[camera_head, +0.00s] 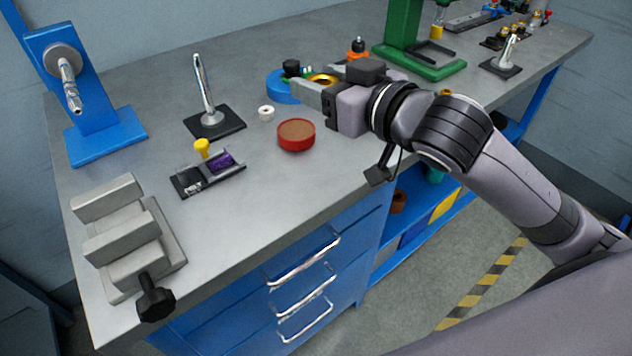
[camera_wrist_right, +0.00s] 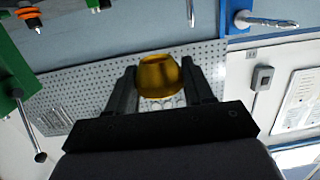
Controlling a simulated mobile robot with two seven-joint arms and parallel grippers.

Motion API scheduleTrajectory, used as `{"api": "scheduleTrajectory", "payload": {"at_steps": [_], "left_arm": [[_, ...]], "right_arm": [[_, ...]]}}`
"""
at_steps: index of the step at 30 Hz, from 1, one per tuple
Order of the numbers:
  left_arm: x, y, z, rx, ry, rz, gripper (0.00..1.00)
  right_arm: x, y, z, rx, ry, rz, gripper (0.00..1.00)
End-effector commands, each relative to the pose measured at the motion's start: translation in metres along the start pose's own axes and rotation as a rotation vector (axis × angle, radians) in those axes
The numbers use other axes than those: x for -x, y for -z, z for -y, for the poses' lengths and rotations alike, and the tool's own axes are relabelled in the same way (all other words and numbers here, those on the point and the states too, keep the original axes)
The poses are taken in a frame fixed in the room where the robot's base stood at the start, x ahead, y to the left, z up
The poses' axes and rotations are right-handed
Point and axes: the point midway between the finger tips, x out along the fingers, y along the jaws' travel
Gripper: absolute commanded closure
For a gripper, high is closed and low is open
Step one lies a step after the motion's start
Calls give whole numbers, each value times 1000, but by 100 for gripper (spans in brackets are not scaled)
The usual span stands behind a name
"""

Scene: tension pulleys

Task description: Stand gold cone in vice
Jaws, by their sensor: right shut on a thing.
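My right gripper (camera_head: 312,84) is shut on the gold cone (camera_head: 323,78) above the back middle of the bench. In the right wrist view the gold cone (camera_wrist_right: 158,77) sits between the two dark fingers, shiny, with a flat dark-rimmed end. The grey vice (camera_head: 122,246) stands at the bench's front left corner, with a black knob (camera_head: 154,298) in front. Its jaws are apart and the gap between them looks empty. The gripper is far from the vice, to its right and back. My left gripper is not in view.
Between gripper and vice stand a red round tin (camera_head: 296,134), a white ring (camera_head: 266,113), a small black tray with a purple piece (camera_head: 221,160), and a metal post (camera_head: 204,85). A blue stand (camera_head: 92,118) is behind the vice; a green press (camera_head: 405,35) is behind my arm.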

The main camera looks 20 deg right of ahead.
Motion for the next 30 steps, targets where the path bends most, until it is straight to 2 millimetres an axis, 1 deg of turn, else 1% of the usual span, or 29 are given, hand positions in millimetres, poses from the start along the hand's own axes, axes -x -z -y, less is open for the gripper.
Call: {"api": "scheduleTrajectory", "payload": {"at_steps": [1, 6, 9, 14, 25, 28, 30], "left_arm": [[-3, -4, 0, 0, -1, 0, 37], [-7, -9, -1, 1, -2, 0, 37], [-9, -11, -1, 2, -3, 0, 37], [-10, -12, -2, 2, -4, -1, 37], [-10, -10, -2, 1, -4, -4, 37], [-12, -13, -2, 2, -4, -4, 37], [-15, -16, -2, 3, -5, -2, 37]], "right_arm": [[0, 10, 1, 10, 21, -8, 80], [5, 34, 10, 19, 93, -6, 81], [9, 44, 13, 22, 123, -5, 81], [13, 53, 16, 23, 150, -2, 81], [14, 54, 17, 21, 156, 0, 81], [13, 44, 17, 20, 156, 3, 81], [10, 29, 17, 20, 156, 6, 81]]}}
